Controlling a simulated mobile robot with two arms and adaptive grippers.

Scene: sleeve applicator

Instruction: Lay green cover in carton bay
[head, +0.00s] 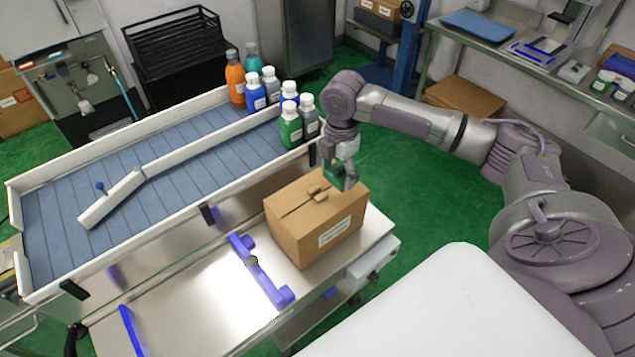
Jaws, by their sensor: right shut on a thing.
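My right gripper (346,182) is above the back right part of the brown carton (300,240), pointing down. It is shut on a small dark green piece, which I take to be the green cover (334,173). The fingers partly hide the cover, and I cannot tell whether it touches the carton. The carton stands upright on the steel bench, with a white label on its front side. Its top shows a dark slit and small raised brown parts; I cannot make out a bay inside. My left gripper is not in view.
A blue fixture (262,270) lies on the steel bench (200,305) left of the carton. A conveyor (70,210) with white rails runs behind, with several bottles (290,125) at its far end. A side table (468,100) stands at the back right. Green floor lies between.

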